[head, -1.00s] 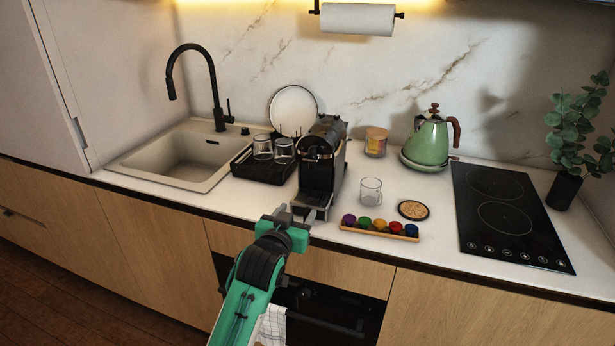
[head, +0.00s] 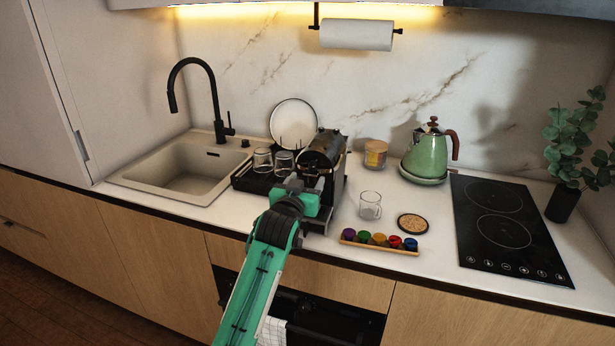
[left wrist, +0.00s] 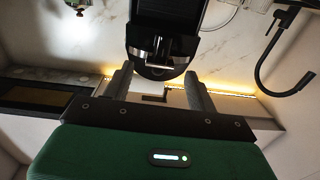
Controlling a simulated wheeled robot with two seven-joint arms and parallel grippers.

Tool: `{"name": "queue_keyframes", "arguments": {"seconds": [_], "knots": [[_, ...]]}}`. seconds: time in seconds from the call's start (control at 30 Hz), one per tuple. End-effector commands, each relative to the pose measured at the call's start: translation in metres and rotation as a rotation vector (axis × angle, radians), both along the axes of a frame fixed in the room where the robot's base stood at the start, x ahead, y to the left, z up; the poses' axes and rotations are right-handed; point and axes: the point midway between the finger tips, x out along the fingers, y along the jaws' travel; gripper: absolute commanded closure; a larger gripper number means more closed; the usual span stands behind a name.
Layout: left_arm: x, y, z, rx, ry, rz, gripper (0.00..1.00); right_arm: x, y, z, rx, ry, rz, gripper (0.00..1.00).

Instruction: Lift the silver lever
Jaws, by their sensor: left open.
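The coffee machine (head: 324,142) is black with a silver front and stands on the counter right of the dish rack. The silver lever (head: 310,158) is a curved band at its upper front, partly hard to make out. My left gripper (head: 306,183) is open and empty in front of the machine's head, just below the lever, and hides the machine's lower front. In the left wrist view the machine's head (left wrist: 160,30) shows upside down just beyond the two spread fingers (left wrist: 158,88). I cannot tell whether a finger touches the lever. My right gripper is not in view.
A dish rack (head: 246,182) with glasses and a plate is close on the left. A glass mug (head: 370,205), a tray of coloured capsules (head: 380,247) and a coaster (head: 412,223) are on the right. A green kettle (head: 427,155) stands farther back.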

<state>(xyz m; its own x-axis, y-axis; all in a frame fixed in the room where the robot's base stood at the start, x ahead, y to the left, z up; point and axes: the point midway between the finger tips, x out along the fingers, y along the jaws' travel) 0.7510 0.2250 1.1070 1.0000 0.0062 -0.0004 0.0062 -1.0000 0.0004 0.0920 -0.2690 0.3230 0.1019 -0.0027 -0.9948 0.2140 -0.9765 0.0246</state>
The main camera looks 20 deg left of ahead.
Motion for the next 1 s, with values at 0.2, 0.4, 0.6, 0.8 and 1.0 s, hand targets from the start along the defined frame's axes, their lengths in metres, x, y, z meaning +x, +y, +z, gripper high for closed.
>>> {"name": "queue_keyframes", "arguments": {"seconds": [0.2, 0.4, 0.6, 0.8, 1.0], "knots": [[0.017, 0.0, 0.0, 0.0, 0.001, 0.0, 0.42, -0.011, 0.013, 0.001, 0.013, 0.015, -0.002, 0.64], [0.019, 0.0, 0.0, 0.0, 0.0, 0.0, 0.42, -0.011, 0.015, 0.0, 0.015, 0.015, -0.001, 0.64], [0.018, 0.0, 0.0, 0.0, 0.0, 0.0, 0.58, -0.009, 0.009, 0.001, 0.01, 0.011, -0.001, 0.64], [0.018, 0.0, 0.0, 0.0, 0.0, 0.0, 0.97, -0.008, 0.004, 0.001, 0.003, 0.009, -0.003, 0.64], [0.019, 0.0, 0.0, 0.0, -0.001, 0.0, 0.99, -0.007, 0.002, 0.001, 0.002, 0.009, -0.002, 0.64]]}}
